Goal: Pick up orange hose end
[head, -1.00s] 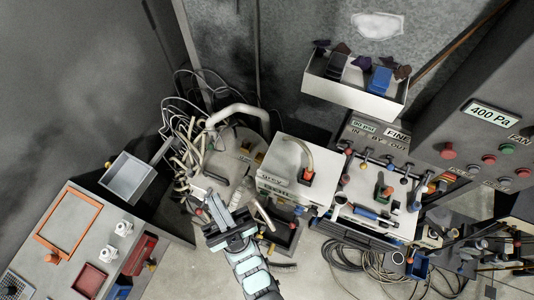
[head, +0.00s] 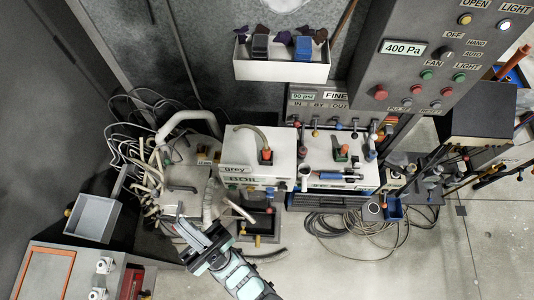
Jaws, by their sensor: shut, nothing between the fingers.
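An orange hose end (head: 266,156) sits on top of the white box marked grey and BOIL (head: 238,181). A grey-green hose (head: 250,131) curves up from it over the box's back edge. The hose end's underside is hidden.
Pale hoses and cables (head: 150,150) crowd the left of the box. A white bin (head: 283,70) hangs above. A control cabinet (head: 420,60) stands at right. Coiled hoses (head: 365,235) lie on the floor.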

